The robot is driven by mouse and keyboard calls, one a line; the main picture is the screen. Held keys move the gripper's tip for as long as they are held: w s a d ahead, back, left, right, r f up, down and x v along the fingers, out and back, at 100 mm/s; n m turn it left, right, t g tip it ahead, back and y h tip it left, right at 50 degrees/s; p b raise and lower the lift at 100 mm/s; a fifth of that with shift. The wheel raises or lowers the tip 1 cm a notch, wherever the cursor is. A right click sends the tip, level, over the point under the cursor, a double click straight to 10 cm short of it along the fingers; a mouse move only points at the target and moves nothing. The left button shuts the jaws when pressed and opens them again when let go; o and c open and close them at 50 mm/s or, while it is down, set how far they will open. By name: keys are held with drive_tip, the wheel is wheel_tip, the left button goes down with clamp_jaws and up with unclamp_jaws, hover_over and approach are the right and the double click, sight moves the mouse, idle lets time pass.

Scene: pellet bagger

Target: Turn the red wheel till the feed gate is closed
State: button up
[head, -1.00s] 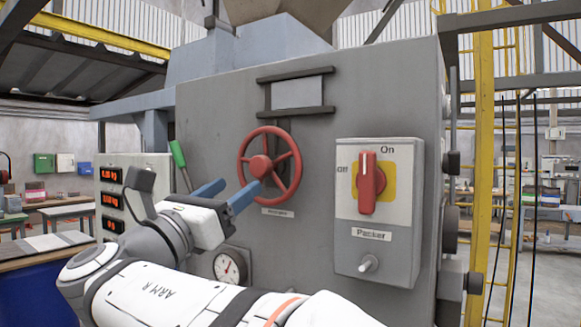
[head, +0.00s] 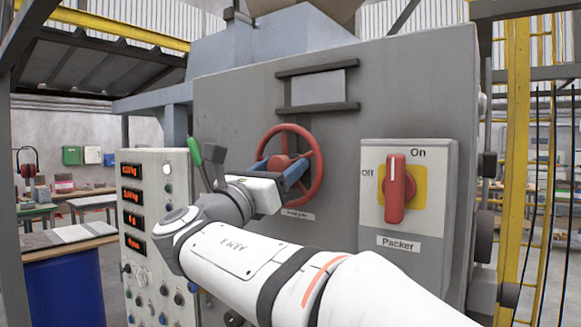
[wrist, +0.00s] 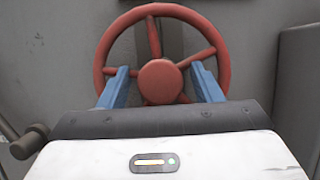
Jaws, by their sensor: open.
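The red wheel (head: 318,166) is a spoked handwheel on the grey machine's front panel, above a small label. In the wrist view the wheel (wrist: 221,60) faces me, with its round hub (wrist: 160,81) in the middle. My gripper (head: 283,168) is open, its blue fingers at the wheel. In the wrist view the fingers of my gripper (wrist: 161,85) stand left and right of the hub, over the lower half of the wheel. I cannot tell whether they touch it. A pale plate (head: 318,87) sits between two dark rails above the wheel; it may be the feed gate.
The Packer switch box (head: 408,226) with its red knob (head: 397,188) stands out right of the wheel. A green-handled lever (head: 195,151) and a panel with red displays (head: 134,195) are at the left. A yellow post (head: 515,160) stands at the right.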

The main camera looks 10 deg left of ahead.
clamp_jaws()
idle(0.5)
